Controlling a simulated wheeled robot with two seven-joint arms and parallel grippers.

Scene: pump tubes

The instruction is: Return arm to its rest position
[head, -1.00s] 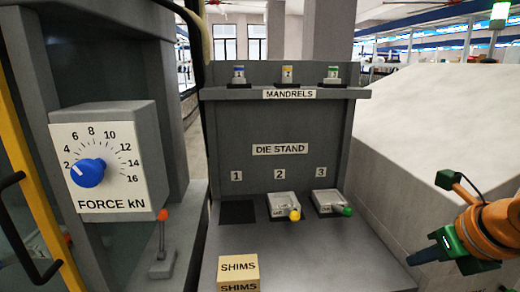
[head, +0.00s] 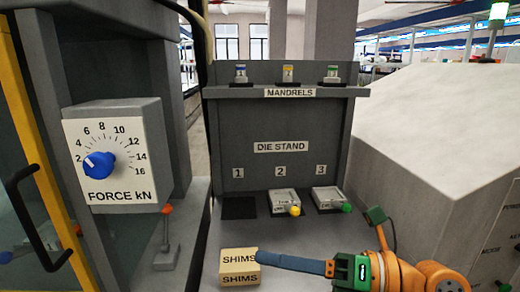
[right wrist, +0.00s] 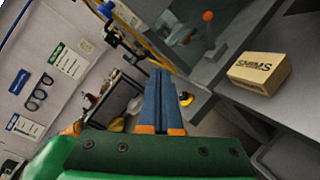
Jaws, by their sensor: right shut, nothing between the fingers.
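My right gripper (head: 262,258) reaches in from the lower right in the head view, its blue fingers pointing left. The fingers are shut with nothing between them; they also show together in the right wrist view (right wrist: 161,75). In the head view their tips overlap the right edge of the SHIMS box (head: 240,267). In the right wrist view the SHIMS box (right wrist: 258,72) is off to the right, apart from the fingers. My left gripper is not in view.
The die stand (head: 280,147) has an empty slot 1 (head: 239,208) and dies with a yellow knob (head: 285,202) and a green knob (head: 331,199). A force dial (head: 99,165) and a red-tipped lever (head: 166,235) are at left. A grey sloped housing (head: 430,140) is at right.

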